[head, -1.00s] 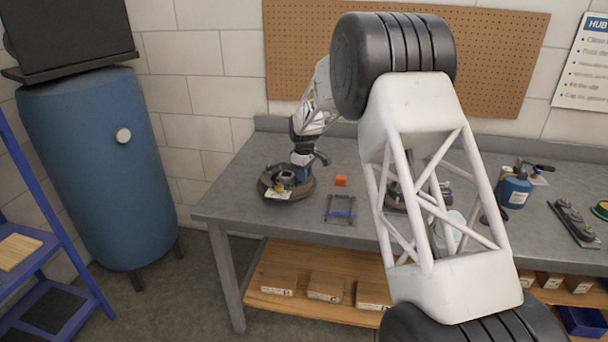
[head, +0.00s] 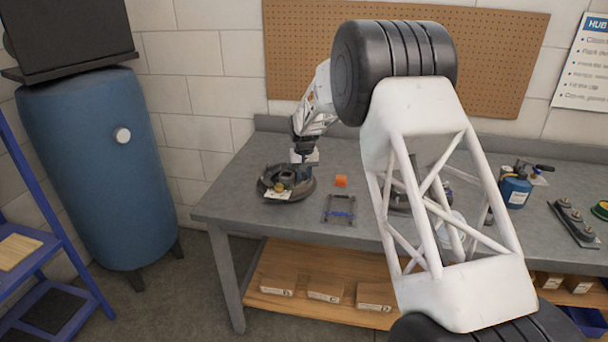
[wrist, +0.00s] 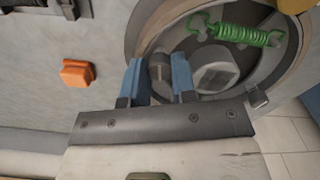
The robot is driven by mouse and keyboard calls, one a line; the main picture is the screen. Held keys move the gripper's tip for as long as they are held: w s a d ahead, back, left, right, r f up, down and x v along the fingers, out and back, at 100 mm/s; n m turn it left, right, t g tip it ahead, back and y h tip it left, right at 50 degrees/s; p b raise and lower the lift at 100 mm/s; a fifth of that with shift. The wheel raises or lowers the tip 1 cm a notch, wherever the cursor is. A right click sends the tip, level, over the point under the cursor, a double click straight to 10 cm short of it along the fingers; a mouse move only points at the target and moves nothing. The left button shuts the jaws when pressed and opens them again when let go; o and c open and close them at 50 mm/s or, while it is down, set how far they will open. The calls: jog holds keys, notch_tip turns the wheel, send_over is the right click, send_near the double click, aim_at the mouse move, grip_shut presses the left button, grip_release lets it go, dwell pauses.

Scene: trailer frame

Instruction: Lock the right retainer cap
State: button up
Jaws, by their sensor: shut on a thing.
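The round brake assembly (head: 305,190) lies on the workbench at left; its curved rim (wrist: 140,38) fills the upper right of the wrist view. My gripper (wrist: 160,72) points into it, with its two blue fingers either side of a small grey round part (wrist: 158,66), which looks like the retainer cap. The jaws are shut on this part. The cap's slots and its seating are not clear to see. A green spring (wrist: 240,34) stretches across the assembly, beside the pale hub (wrist: 215,76). In the head view my gripper (head: 303,166) is over the assembly, its fingertips hard to see.
An orange block (wrist: 77,73) lies on the bench beside the assembly; it also shows in the head view (head: 341,181). A small frame with a blue bar (head: 340,212) lies in front of it. A blue canister (head: 515,190) stands farther right. Bare bench (head: 235,192) lies left of the assembly.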

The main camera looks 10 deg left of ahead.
aim_at(304, 175)
jog(key=shift+m, duration=1.1)
jog(key=o, duration=0.9)
jog(key=shift+o, duration=0.2)
jog(key=shift+r, duration=3.9)
